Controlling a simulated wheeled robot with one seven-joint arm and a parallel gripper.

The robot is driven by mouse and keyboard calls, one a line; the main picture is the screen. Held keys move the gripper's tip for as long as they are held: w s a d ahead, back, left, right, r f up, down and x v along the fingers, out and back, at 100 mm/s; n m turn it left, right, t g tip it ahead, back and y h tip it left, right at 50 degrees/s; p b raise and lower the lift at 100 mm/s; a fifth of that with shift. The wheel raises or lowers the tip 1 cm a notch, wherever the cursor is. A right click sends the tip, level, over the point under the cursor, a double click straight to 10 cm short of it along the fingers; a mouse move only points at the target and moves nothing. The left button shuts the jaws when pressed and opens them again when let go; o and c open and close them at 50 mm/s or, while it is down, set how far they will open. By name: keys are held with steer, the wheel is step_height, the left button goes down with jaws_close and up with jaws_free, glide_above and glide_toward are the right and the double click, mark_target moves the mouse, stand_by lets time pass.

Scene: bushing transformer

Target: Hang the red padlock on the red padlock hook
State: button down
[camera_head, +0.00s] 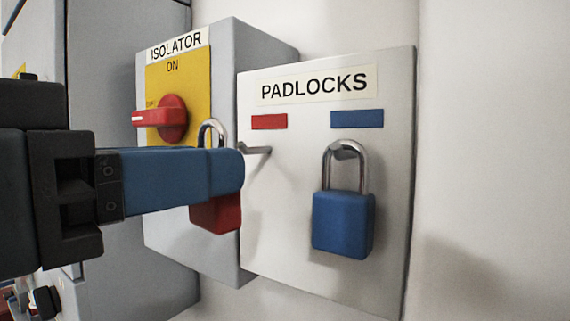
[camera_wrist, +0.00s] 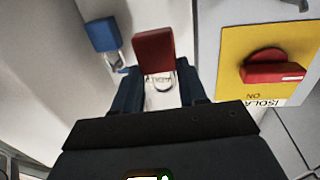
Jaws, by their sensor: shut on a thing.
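The red padlock (camera_head: 217,215) has a silver shackle that points up in the head view. My gripper (camera_head: 228,172) is shut on it, and a blue finger hides its upper body. The red padlock also shows between the fingers in the wrist view (camera_wrist: 154,50). The red padlock hook (camera_head: 256,150) is a grey peg under the red label (camera_head: 269,122) on the PADLOCKS board (camera_head: 290,225). The shackle is just left of the hook in the head view. I cannot tell whether they touch.
A blue padlock (camera_head: 342,222) hangs on the other hook, under the blue label (camera_head: 357,119). The isolator box (camera_head: 165,225), with a red switch (camera_head: 172,118) on a yellow plate, stands left of the board. Bare wall is at the right.

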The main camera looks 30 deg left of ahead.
steer(key=shift+w+d+f+b, duration=0.1)
steer(key=shift+w+f+b, duration=0.1)
steer(key=shift+w, duration=0.6)
steer(key=shift+w+d+f+b, duration=0.15)
steer(key=shift+w+f, duration=0.1)
steer(key=shift+w, duration=0.6)
steer(key=shift+w+a+f+b, duration=0.1)
steer(key=shift+w+f+b, duration=0.1)
steer(key=shift+w, duration=0.6)
steer(key=c, duration=0.5)
jaws_free()
steer(key=shift+b+v, duration=0.95)
steer(key=shift+v, duration=2.95)
